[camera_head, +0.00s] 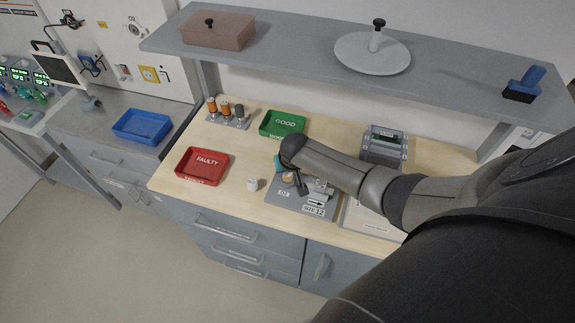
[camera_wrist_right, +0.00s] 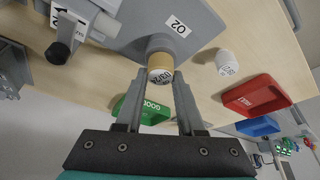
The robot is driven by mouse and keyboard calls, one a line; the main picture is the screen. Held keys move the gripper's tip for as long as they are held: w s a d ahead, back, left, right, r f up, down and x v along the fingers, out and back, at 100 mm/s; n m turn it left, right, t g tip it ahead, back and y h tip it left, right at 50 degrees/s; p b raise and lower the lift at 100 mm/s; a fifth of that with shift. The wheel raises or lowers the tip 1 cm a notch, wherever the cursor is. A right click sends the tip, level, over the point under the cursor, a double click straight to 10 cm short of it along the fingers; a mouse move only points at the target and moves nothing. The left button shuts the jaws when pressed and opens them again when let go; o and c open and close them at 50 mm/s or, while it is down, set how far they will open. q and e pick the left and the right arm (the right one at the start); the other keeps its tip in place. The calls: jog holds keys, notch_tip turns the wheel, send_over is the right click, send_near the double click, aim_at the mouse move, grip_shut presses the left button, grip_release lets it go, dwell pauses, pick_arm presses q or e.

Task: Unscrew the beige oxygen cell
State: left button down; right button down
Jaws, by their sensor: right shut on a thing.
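The beige oxygen cell (camera_wrist_right: 160,64) stands in the grey block marked O2 (camera_wrist_right: 140,22), its lower end hidden in the block's socket. My right gripper (camera_wrist_right: 158,76) has one finger on each side of the cell and is shut on it. In the head view my right gripper (camera_head: 291,180) is over the same grey block (camera_head: 279,205), and my forearm and wrist partly cover the cell. My left gripper is not in view.
A white capped cylinder (camera_head: 252,184) stands left of the block. A red FAULTY tray (camera_head: 186,178) and a green GOOD tray (camera_head: 265,130) are on the bench. A rack (camera_head: 236,124) holds orange and dark cells. A grey shelf (camera_head: 300,48) overhangs the back.

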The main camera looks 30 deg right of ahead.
jog(key=shift+n+y, duration=0.5)
jog(key=shift+n, duration=0.8)
jog(key=shift+n, duration=0.7)
jog(key=n+y+b, duration=0.2)
jog(key=n+b, duration=0.1)
jog(key=n, duration=0.1)
jog(key=shift+f, duration=0.1)
jog(key=shift+n, duration=0.3)
jog(key=shift+s, duration=0.1)
